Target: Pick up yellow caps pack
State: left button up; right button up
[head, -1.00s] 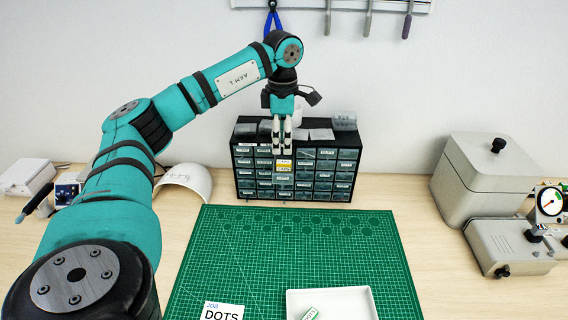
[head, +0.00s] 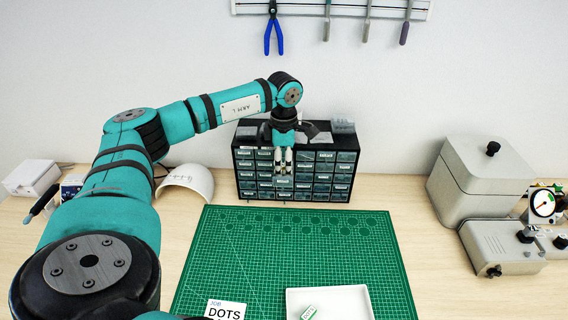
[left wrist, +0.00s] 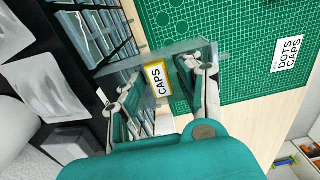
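The yellow caps pack (left wrist: 157,79) shows in the left wrist view with its white CAPS label facing up. It appears to lie in a clear pulled-out drawer (left wrist: 196,50) of the small-parts cabinet (head: 245,185). My left gripper (left wrist: 152,88) is open, one finger on each side of the pack, with gaps visible between fingers and pack. In the head view the left gripper (head: 283,168) points down at the front of the cabinet's middle column, and I cannot make out the pack there. My right gripper is in neither view.
A green cutting mat (head: 300,245) lies in front of the cabinet. On it are a job card (head: 226,309) and a white tray (head: 350,300) holding a green-white pack (head: 309,313). A grey lidded box (head: 480,180) stands at right. Bags lie on the cabinet top.

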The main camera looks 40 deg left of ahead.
pick_arm(q)
jog(key=c, duration=0.6)
jog(key=shift+o, duration=0.2)
jog(key=shift+r, duration=0.15)
